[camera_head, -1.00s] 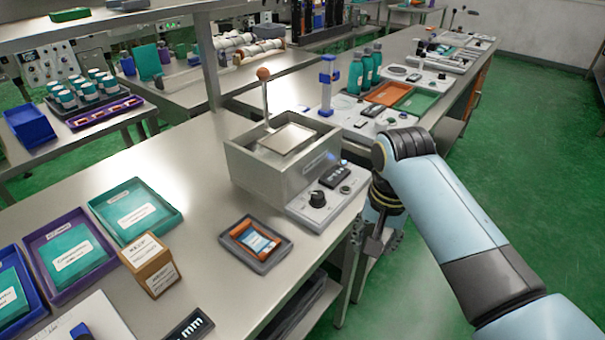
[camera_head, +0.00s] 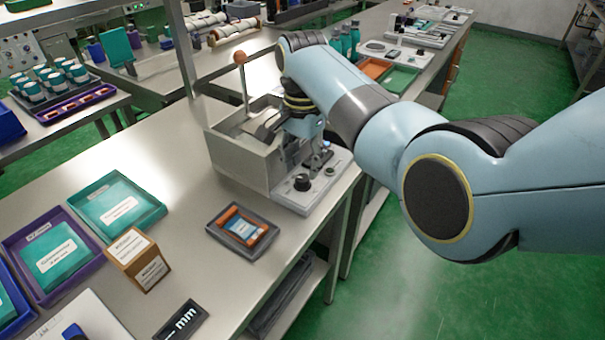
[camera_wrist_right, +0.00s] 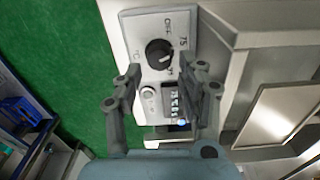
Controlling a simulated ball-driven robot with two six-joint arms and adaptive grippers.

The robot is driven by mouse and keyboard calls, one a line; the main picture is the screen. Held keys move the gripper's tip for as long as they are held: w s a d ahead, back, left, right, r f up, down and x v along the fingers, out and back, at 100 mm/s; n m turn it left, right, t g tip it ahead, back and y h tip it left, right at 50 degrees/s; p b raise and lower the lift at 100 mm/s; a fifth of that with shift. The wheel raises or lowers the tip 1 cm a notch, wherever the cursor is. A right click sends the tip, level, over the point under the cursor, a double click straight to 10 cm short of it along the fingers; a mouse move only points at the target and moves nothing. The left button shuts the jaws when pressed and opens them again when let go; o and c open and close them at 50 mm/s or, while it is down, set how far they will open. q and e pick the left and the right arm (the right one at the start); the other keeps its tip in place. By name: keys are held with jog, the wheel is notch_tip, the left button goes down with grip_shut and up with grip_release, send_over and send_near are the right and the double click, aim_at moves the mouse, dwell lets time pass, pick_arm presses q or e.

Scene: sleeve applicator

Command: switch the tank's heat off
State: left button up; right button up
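The tank (camera_head: 238,155) is a grey metal box on the bench, with a control panel (camera_head: 312,195) on its right side. A small display (camera_wrist_right: 172,101) and round button (camera_wrist_right: 148,93) lie between the fingers. My left gripper is out of view.
An upright rod with an orange ball (camera_head: 240,58) rises at the tank's back. A grey tray (camera_head: 242,232), a brown box (camera_head: 138,260) and a teal tray (camera_head: 117,210) are on the bench to the left. Green floor lies to the right.

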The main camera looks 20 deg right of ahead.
aim_at(302, 177)
jog(key=shift+f, duration=1.7)
jog(key=shift+c, duration=0.4)
grip_shut()
jog(key=n+p, duration=0.2)
jog(key=n, duration=0.1)
jog(key=shift+r+n, duration=0.15)
jog(key=shift+n, duration=0.15)
jog(key=n+p, duration=0.1)
jog(key=n, duration=0.2)
jog(key=shift+n+p, duration=0.4)
jog(key=shift+n, duration=0.7)
